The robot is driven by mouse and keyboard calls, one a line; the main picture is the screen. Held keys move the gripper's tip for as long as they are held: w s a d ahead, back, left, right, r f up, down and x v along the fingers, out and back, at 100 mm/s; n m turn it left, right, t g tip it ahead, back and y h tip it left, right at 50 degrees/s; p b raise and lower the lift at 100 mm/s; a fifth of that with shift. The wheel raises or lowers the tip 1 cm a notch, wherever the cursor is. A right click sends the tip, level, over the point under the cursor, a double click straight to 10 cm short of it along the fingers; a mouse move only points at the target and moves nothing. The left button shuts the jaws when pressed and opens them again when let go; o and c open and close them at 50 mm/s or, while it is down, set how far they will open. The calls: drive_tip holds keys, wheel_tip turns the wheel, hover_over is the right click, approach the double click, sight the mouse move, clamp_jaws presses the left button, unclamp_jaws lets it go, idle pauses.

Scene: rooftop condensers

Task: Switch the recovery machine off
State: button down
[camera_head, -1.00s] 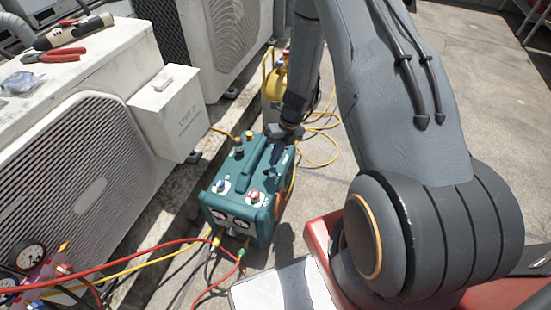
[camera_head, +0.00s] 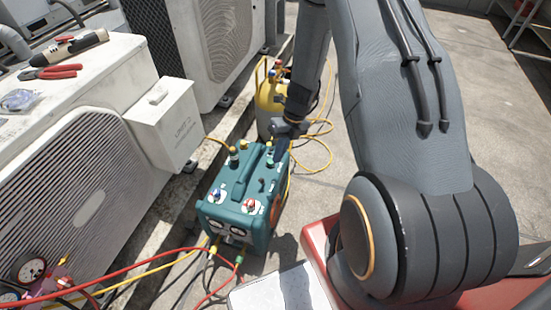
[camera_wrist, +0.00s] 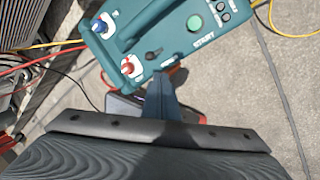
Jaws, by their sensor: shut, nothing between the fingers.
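The recovery machine (camera_head: 238,221) is a teal box with a top handle, standing on the concrete. A blue knob (camera_wrist: 100,27) and a red knob (camera_wrist: 128,68) are on its top. A small black switch (camera_wrist: 153,54) sits beside the red knob, and a green button (camera_wrist: 194,22) lies near the word START. My gripper (camera_wrist: 160,76) is shut and empty, with its tips close to the machine's edge by the black switch. I cannot tell whether they touch. In the head view my gripper (camera_head: 278,157) points down at the machine's right side.
A yellow cylinder (camera_head: 268,105) stands behind the machine, with yellow hose looped on the ground. Condenser units (camera_head: 80,190) line the left. Red and yellow hoses run from the machine's front to gauges (camera_head: 31,268) at lower left. Open concrete (camera_head: 490,110) lies to the right.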

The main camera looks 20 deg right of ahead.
drive_tip(key=shift+s+a+r, duration=0.1)
drive_tip(key=shift+s+r, duration=0.25)
drive_tip(key=shift+r, duration=0.35)
drive_tip(key=shift+s+r, duration=0.3)
drive_tip(key=shift+r, duration=0.4)
drive_tip(key=shift+s+a+r, duration=0.1)
drive_tip(key=shift+s+r, duration=0.25)
drive_tip(key=shift+r, duration=0.35)
drive_tip(key=s+a+r+n+h+p, duration=0.1)
drive_tip(key=s+r+n+p, duration=0.3)
drive_tip(key=r+n, duration=0.7)
drive_tip(key=s+a+r+n+h+p, duration=0.1)
drive_tip(key=s+r+n+p, duration=0.3)
drive_tip(key=s+r+n, duration=0.4)
drive_tip(key=s+a+r+n+h+p, duration=0.1)
drive_tip(key=s+a+r+n+p, duration=0.2)
drive_tip(key=s+r+n, duration=0.4)
wheel_tip(320, 180, up, 10)
drive_tip(key=n+p, duration=0.1)
drive_tip(key=n, duration=0.7)
drive_tip(key=shift+a+r+t+h, duration=0.2)
drive_tip(key=shift+r+t+h, duration=0.05)
drive_tip(key=shift+t+h, duration=0.05)
drive_tip(key=shift+s, duration=0.1)
